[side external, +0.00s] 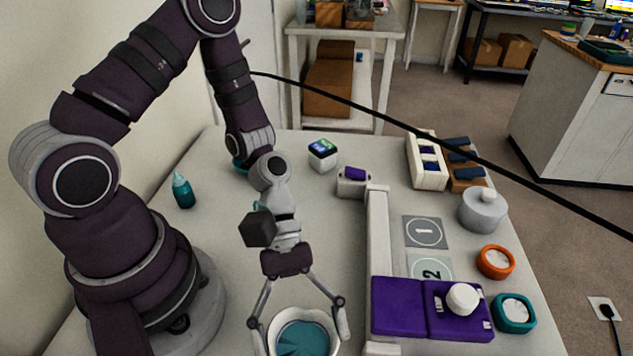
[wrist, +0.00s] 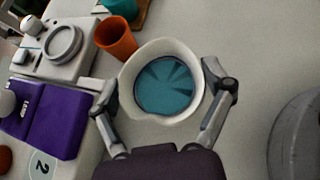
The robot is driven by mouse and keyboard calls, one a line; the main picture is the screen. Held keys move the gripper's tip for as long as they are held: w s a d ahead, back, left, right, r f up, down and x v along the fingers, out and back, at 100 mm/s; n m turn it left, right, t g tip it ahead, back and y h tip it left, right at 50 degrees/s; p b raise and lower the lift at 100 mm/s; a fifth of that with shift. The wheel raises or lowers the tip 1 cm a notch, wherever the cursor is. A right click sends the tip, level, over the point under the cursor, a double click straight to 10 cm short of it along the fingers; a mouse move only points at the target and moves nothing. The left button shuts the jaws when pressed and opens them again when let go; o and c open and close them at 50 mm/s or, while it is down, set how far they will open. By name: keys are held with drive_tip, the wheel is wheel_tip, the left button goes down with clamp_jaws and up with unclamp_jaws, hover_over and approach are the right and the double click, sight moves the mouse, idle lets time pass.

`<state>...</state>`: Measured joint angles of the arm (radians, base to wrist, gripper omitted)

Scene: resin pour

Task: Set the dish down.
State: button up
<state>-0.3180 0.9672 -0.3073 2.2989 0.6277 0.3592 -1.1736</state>
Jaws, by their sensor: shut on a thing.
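The dish (side external: 278,322) is a white, round-rimmed bowl with teal contents, at the bottom edge of the side external view, where its lower part is cut off. My gripper (side external: 302,334) points down and is shut on the dish, with one finger at each side. In the wrist view the dish (wrist: 191,54) sits between the two fingers of my gripper (wrist: 163,88). Its teal surface shows darker wedge marks. The dish looks about level. I cannot tell whether its underside touches the table.
The pale table (side external: 220,240) is clear left of the dish. A purple scale-like unit (side external: 400,305) with a white knob stands to its right, beside a long pale rail (side external: 378,240). Mats marked 1 (side external: 424,232) and 2 (side external: 430,268) lie beyond. An orange cup (wrist: 116,38) stands close to the dish.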

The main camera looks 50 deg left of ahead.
sight(298, 324)
wheel_tip(298, 324, down, 4)
drive_tip(key=shift+r, duration=0.15)
drive_tip(key=o, duration=1.1)
